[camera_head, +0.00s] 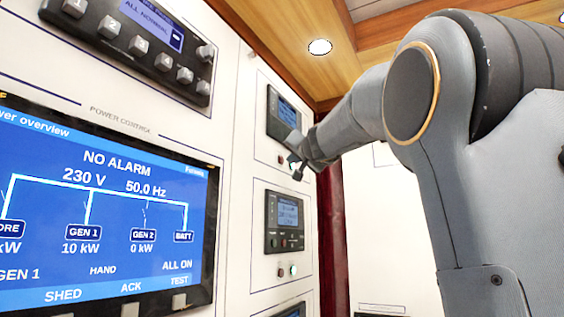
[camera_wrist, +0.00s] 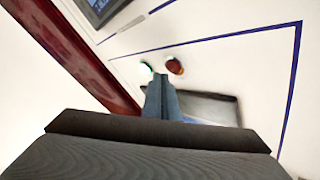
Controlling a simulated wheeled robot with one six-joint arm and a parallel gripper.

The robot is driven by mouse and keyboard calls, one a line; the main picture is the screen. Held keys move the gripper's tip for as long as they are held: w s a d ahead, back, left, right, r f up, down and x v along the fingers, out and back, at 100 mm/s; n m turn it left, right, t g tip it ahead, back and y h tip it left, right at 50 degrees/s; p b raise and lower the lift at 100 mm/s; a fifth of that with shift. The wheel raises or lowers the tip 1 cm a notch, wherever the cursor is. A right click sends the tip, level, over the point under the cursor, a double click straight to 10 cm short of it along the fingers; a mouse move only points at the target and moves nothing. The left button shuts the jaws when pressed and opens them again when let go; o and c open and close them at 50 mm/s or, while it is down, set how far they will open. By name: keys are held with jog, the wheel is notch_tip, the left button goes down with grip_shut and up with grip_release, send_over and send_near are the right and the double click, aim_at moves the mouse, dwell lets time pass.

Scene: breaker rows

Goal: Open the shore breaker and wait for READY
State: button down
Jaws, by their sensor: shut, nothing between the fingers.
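My gripper (camera_head: 298,168) is shut and empty, at the upper small control module (camera_head: 284,116) on the white panel. In the wrist view its closed fingers (camera_wrist: 161,88) point at a green button (camera_wrist: 146,68) and a red button (camera_wrist: 175,66). The fingertips are close below the two buttons; I cannot tell whether they touch. No readable label marks either as the shore breaker. The large display (camera_head: 95,205) shows NO ALARM, 230 V, 50.0 Hz, GEN 1 at 10 kW and GEN 2 at 0 kW. Its leftmost box, ending in "ORE", is cut off. I see no READY.
A second control module (camera_head: 285,222) is below the first, with a small red and a lit green button beneath. A black alarm unit (camera_head: 135,45) with several buttons is above the display. A dark red post (camera_head: 331,240) borders the panel on the right.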

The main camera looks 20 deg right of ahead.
jog(key=shift+w+a, duration=0.1)
jog(key=shift+w, duration=0.05)
jog(key=shift+w+a, duration=0.2)
jog(key=shift+w, duration=0.05)
jog(key=shift+w+a, duration=0.25)
jog(key=shift+w, duration=0.05)
dwell(1.1)
dwell(0.4)
jog(key=shift+s+d+b, duration=0.45)
jog(key=shift+s+d, duration=0.05)
jog(key=shift+s, duration=0.15)
jog(key=s+d+b, duration=0.1)
jog(key=s, duration=0.1)
jog(key=s+d+b, duration=0.1)
jog(key=s+d, duration=0.1)
jog(key=shift+b, duration=0.3)
dwell(0.9)
